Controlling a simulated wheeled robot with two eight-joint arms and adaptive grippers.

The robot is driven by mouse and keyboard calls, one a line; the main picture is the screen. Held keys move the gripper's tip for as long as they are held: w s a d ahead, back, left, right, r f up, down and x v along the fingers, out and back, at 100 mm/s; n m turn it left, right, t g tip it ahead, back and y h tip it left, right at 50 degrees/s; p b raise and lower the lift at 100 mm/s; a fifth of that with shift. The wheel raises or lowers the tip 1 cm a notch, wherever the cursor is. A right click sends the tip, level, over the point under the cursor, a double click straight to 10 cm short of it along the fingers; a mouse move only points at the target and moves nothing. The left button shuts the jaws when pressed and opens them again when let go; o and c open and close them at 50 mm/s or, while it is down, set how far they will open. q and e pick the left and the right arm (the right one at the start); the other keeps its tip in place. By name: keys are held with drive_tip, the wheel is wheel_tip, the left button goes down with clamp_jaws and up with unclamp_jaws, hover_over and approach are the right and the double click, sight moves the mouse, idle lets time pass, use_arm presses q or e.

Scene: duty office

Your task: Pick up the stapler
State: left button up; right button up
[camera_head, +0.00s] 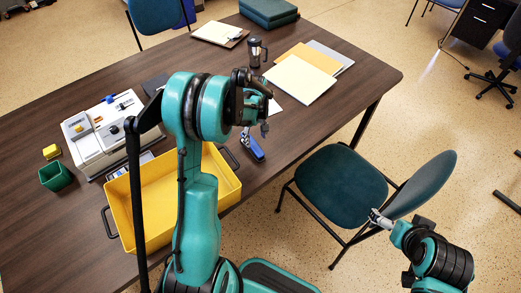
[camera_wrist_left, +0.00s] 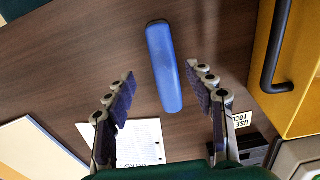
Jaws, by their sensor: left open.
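The blue stapler (camera_head: 252,147) lies on the dark brown table (camera_head: 325,112) near its front edge, right of the yellow tray. In the left wrist view the stapler (camera_wrist_left: 164,66) lies lengthwise, its near end between the lines of my two open fingers. My left gripper (camera_head: 256,126) is open and empty above the table, just behind the stapler in the head view, and hides a little around it. No finger is seen to touch the stapler. My right gripper (camera_head: 380,218) is at the lower right, beside the chair back; its jaw state is unclear.
The yellow tray (camera_head: 123,213) with dark handles stands left of the stapler. A grey box (camera_head: 88,147), green cup (camera_head: 57,177), mug (camera_head: 255,52) and papers (camera_head: 299,80) are on the table. A teal chair (camera_head: 341,184) stands at the table's front.

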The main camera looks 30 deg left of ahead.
sight(254, 145)
use_arm(q)
drive_tip(key=f+b, duration=0.1)
drive_tip(key=f, duration=0.1)
drive_tip(key=f+b, duration=0.1)
drive_tip(key=f, duration=0.3)
drive_tip(key=shift+s+a+f+b, duration=0.2)
drive_tip(key=shift+a+b, duration=0.05)
drive_tip(key=shift+b, duration=0.15)
drive_tip(key=shift+r, duration=0.1)
